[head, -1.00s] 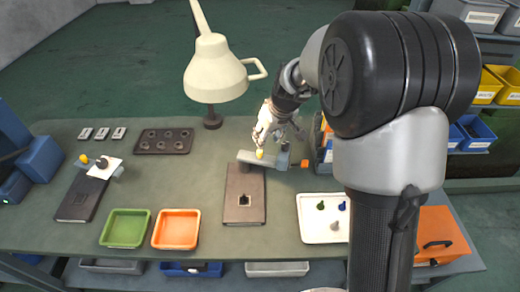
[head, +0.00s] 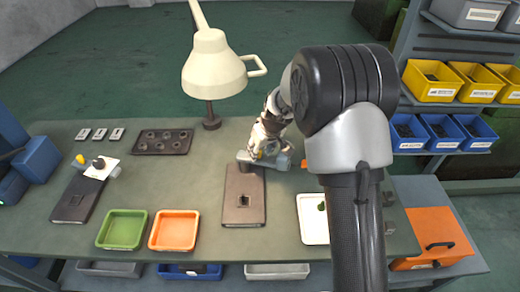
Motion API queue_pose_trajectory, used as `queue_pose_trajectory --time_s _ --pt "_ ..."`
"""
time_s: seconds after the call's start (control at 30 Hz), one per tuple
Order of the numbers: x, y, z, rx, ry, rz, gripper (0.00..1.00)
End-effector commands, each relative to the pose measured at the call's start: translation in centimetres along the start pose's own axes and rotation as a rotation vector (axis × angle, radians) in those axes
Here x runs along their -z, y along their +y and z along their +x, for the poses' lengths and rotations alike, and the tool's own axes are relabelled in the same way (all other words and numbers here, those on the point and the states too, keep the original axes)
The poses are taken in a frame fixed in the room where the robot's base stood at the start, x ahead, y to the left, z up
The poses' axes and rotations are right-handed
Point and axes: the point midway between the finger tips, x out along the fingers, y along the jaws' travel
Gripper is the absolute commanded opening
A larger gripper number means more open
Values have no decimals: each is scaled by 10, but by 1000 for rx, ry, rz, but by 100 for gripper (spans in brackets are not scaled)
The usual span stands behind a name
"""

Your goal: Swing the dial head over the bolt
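A grey swing arm (head: 281,162), which I take to be the dial head, lies across the back end of a dark block (head: 244,212) with a square recess. My gripper (head: 262,152) is down at this arm, over its middle. My gripper's fingers are small and partly hidden, so I cannot tell whether they are closed on anything. The yellow knob on the arm is mostly hidden at my gripper. I cannot make out a bolt. A second dark block (head: 76,200) at the left has a white plate (head: 102,167) with a black knob and a yellow knob (head: 80,159).
A lamp (head: 213,70) stands behind. A green tray (head: 122,229) and an orange tray (head: 174,230) sit at the front. A dark holed rack (head: 162,141) lies at the back left. A white tray (head: 312,220) is partly hidden by my arm.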

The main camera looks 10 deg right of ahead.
Motion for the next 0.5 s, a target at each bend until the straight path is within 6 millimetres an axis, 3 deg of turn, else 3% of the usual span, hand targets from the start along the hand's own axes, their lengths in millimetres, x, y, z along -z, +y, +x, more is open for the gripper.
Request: queue_pose_trajectory --time_s 0.5 --pt "0 0 0 0 0 0 0"
